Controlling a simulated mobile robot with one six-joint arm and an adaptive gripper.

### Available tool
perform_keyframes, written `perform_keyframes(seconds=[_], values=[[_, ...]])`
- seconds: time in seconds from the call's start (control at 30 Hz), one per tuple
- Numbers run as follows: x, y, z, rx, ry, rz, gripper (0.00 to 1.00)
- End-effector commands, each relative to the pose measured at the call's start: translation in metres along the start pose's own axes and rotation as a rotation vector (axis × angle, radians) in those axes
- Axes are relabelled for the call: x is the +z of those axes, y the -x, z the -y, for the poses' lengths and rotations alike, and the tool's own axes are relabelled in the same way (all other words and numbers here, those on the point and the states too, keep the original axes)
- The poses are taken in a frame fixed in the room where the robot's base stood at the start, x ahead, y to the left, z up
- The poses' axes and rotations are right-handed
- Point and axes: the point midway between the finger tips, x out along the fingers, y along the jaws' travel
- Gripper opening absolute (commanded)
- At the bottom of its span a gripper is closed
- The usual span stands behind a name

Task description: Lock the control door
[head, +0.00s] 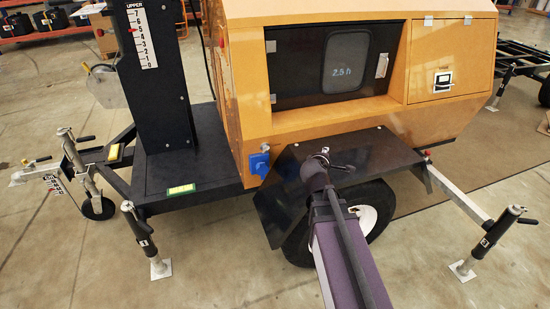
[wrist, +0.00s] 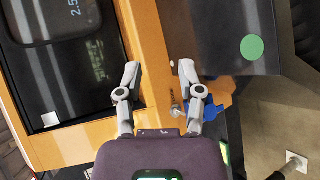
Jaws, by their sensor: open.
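The dark control door (head: 300,75), with a window showing "2.5 h", sits in the orange housing (head: 330,120). It looks closed; whether it is locked I cannot tell. A silver handle (head: 382,65) is on its right side. In the wrist view the dark door (wrist: 75,85) fills the upper left. My gripper (wrist: 158,70) is open and empty over the orange strip beside the door. A small silver knob (wrist: 176,109) and a blue socket (wrist: 212,100) lie near its right finger. In the head view the blue socket (head: 260,163) is low on the housing, left of the door.
A black mast (head: 155,95) with a number scale stands left of the housing. A dark fender (head: 365,158) juts out below the door. Jack legs (head: 145,240) stand at the corners. A smaller panel with a latch (head: 443,81) is at the right. Floor in front is clear.

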Motion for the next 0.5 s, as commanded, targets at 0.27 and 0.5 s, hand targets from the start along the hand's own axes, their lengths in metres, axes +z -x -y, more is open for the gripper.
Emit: perform_keyframes(seconds=[0.27, 0.5], values=[[-0.032, -0.031, 0.004, 0.257, 0.207, -0.133, 0.49], [-0.067, -0.043, 0.015, 0.456, 0.416, -0.269, 0.49]])
